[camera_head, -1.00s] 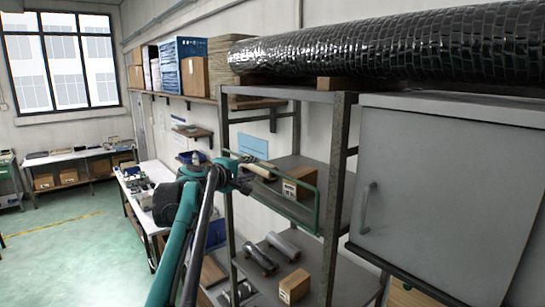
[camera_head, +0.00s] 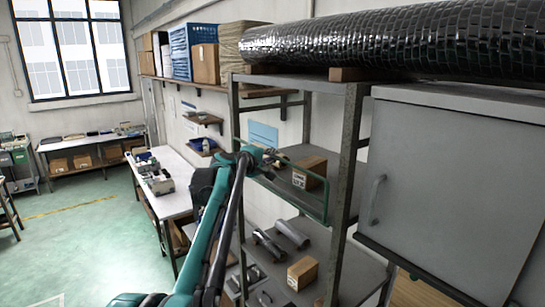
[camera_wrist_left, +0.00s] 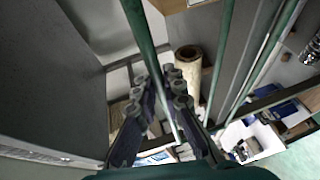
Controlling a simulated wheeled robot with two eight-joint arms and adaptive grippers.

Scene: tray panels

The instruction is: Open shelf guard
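The shelf guard is a thin green tube frame (camera_head: 327,205) across the front of the rack's middle shelf. It stands upright at the shelf edge. My left gripper (camera_head: 275,156) is at the guard's upper bar, left of the cardboard box behind it. In the left wrist view the fingers (camera_wrist_left: 167,88) are close together, with a green bar (camera_wrist_left: 140,35) passing between their tips; they look shut on it. Contact is partly hidden by the fingers. My right gripper is not in view.
A cardboard box (camera_head: 310,171) sits on the middle shelf; another box (camera_head: 302,272) and dark and grey rolls lie below. A grey cabinet (camera_head: 455,180) is close on the right. A white bench (camera_head: 172,185) stands at left. Open green floor lies left of it.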

